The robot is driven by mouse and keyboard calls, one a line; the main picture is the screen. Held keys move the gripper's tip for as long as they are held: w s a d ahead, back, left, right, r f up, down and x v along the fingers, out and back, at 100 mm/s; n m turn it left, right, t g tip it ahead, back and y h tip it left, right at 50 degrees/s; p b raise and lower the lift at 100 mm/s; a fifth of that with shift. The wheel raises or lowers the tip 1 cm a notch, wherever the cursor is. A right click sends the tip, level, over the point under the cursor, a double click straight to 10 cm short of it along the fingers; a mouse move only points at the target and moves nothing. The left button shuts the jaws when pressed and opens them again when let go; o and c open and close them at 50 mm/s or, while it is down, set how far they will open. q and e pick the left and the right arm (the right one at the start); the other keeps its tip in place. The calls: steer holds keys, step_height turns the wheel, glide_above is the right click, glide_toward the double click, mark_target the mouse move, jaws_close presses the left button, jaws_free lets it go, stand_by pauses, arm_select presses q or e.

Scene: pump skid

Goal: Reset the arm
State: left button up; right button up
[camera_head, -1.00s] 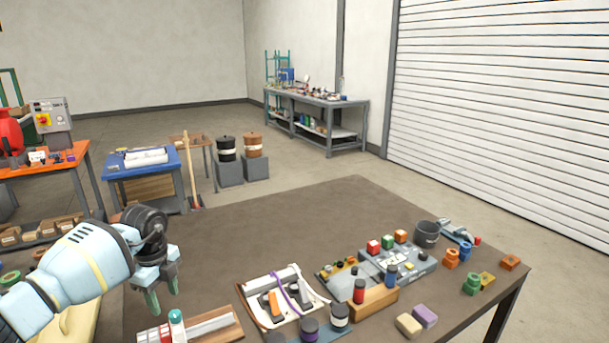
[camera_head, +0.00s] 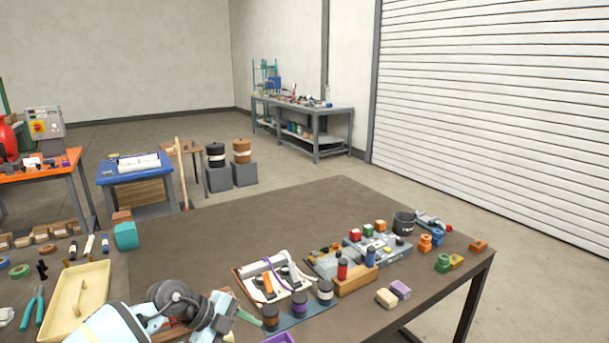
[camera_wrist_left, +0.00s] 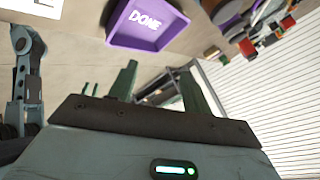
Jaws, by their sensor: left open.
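My left gripper (camera_head: 238,322) is low at the near edge of the brown table (camera_head: 240,215), beside a row of dark-lidded jars. Its green fingers stand apart with nothing between them; they also show in the left wrist view (camera_wrist_left: 158,88). In that view a purple tray marked DONE (camera_wrist_left: 138,40) lies beyond the fingers. Only a small piece of the purple tray (camera_head: 278,338) shows at the bottom of the head view. My right gripper is not visible.
A white tray with tools (camera_head: 245,281), a wooden block with bottles (camera_head: 356,282) and small coloured parts stand on the table's near right. A yellow tray (camera_head: 70,325) and pliers (camera_head: 33,306) lie at the left. The table's far middle is clear.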

arm_select(q)
steer(key=s+d+r+n+t+h, duration=0.5)
steer(key=d+r+n+t, duration=0.25)
steer(key=t, duration=0.45)
steer(key=s+a+f+n+y, duration=0.5)
steer(key=a+n+y, duration=0.2)
steer(key=s+a+f+n+y, duration=0.5)
steer(key=a+n+y, duration=0.2)
steer(key=a+n, duration=0.1)
steer(key=s+a+f+g, duration=0.1)
steer(key=s+f+g, duration=0.25)
steer(key=s, duration=0.55)
steer(key=s+a+f+g, duration=0.1)
steer(key=s+f+g, duration=0.1)
steer(key=s+g, duration=0.45)
steer(key=s+a+f+g, duration=0.1)
steer(key=s+f+g, duration=0.15)
steer(key=s, duration=0.85)
steer(key=w+d+f+t+h, duration=0.2)
steer(key=w+d+f+t, duration=0.1)
steer(key=w+f+t, duration=0.4)
steer(key=shift+f+t, duration=0.35)
steer(key=shift+f, duration=1.3)
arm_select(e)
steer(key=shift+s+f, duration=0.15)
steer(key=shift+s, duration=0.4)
arm_select(q)
steer(key=shift+w, duration=0.15)
